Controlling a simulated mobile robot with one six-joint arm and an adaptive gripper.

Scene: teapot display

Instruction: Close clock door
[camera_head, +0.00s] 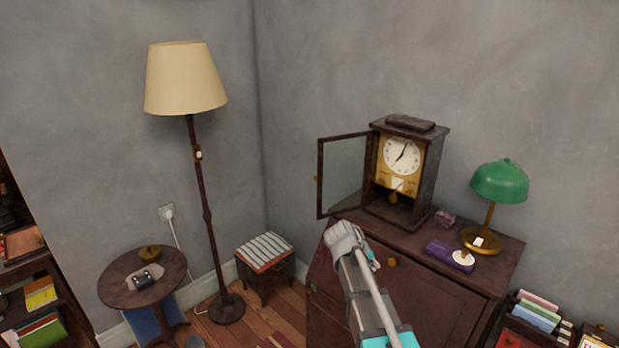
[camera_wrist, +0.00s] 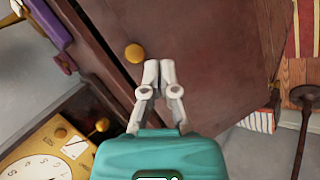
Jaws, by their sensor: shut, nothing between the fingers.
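A dark wooden clock (camera_head: 411,150) with a white dial and brass face stands on top of the brown cabinet. Its glass door (camera_head: 343,175) is open, swung out to the left on the left side of the case. In the wrist view the clock's face (camera_wrist: 40,150) shows at the lower left. The clock door is not clear there. In the head view my arm hides most of my gripper, whose wrist end is below the open door, in front of the cabinet. In the wrist view my gripper (camera_wrist: 162,72) is shut and empty, its fingertips beside a round brass knob on the cabinet.
The brown cabinet (camera_head: 440,290) has a brass knob (camera_wrist: 134,53). On its top, right of the clock, are a purple box (camera_head: 441,251) and a green lamp (camera_head: 499,182). A floor lamp (camera_head: 204,190), striped stool (camera_head: 264,252) and round table (camera_head: 115,285) stand left.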

